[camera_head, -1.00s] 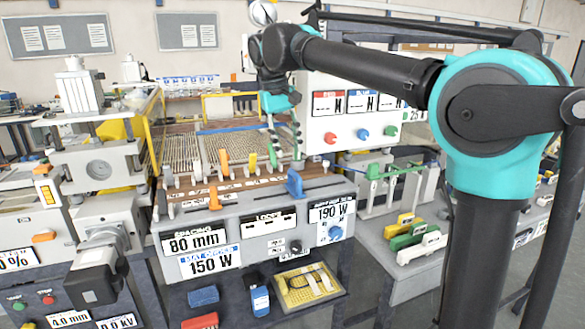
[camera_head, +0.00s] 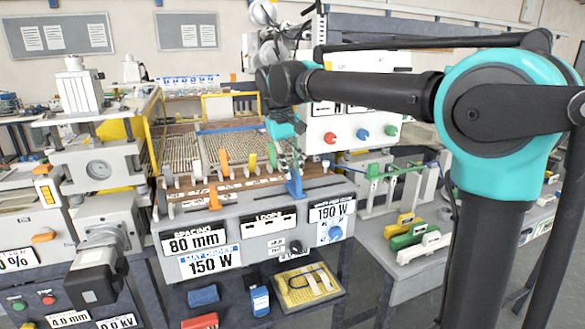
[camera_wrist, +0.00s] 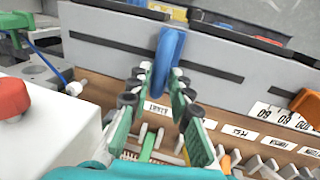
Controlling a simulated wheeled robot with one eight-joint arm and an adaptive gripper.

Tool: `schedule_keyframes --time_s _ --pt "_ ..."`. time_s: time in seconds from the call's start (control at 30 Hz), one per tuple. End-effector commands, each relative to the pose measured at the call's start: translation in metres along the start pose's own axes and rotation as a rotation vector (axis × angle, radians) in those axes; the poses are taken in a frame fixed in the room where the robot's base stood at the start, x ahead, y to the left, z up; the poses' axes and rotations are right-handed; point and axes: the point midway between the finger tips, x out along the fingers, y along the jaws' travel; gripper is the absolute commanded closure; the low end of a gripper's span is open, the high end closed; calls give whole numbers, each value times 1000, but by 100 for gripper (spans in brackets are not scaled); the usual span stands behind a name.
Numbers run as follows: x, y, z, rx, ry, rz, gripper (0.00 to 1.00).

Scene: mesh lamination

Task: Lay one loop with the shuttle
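A blue upright piece (camera_head: 294,184), which looks like the shuttle, stands on the slotted front rail of the grey bench unit (camera_head: 262,222). In the wrist view the blue piece (camera_wrist: 168,55) rises just beyond and between my fingertips, over a small label that seems to read START. The wire bed (camera_head: 232,146) lies behind the rail.
Orange (camera_head: 224,163) and green (camera_head: 272,156) upright tabs stand along the rail, left of my gripper. A white control box (camera_head: 345,128) with red and blue knobs stands close on the right; its red knob (camera_wrist: 12,98) shows in the wrist view. A roller press (camera_head: 98,165) stands left.

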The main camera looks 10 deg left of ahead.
Motion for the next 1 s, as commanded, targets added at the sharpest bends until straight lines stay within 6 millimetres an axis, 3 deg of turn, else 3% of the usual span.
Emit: schedule_keyframes --time_s 0.13,0.5,0.83,1.0 --pt "0 0 0 0 0 0 100" --pt "0 1 0 1 0 0 100" --pt "9 46 -1 5 0 1 100" --pt "9 49 0 0 1 1 100"
